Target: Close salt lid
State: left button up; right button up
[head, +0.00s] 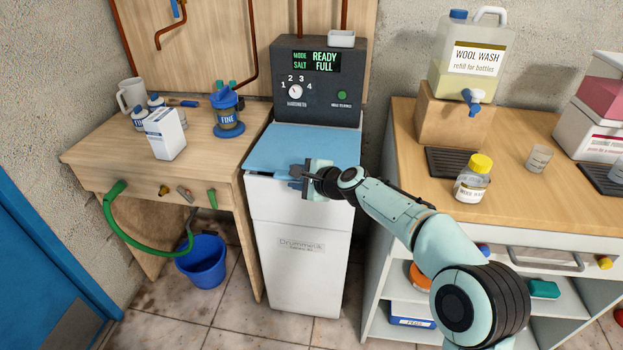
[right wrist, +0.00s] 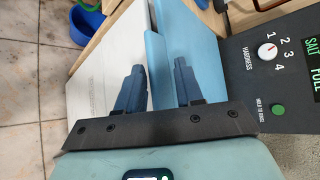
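The blue salt lid (head: 300,145) lies flat, or nearly so, across the top of the white softener cabinet (head: 300,255), in front of the dark control panel (head: 318,84). I cannot tell whether it is fully seated. My right gripper (head: 294,174) is at the lid's front edge. One finger is over the blue lid (right wrist: 200,42) and the other shows against the white cabinet front (right wrist: 108,75). Contact cannot be told. My left gripper is not in view.
A counter with a wool wash jug (head: 470,50) and a yellow-capped bottle (head: 473,180) stands at the right.

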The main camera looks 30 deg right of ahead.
jog(key=v, duration=1.2)
jog(key=shift+s, duration=0.2)
jog(key=shift+d, duration=0.15)
jog(key=shift+c, duration=0.3)
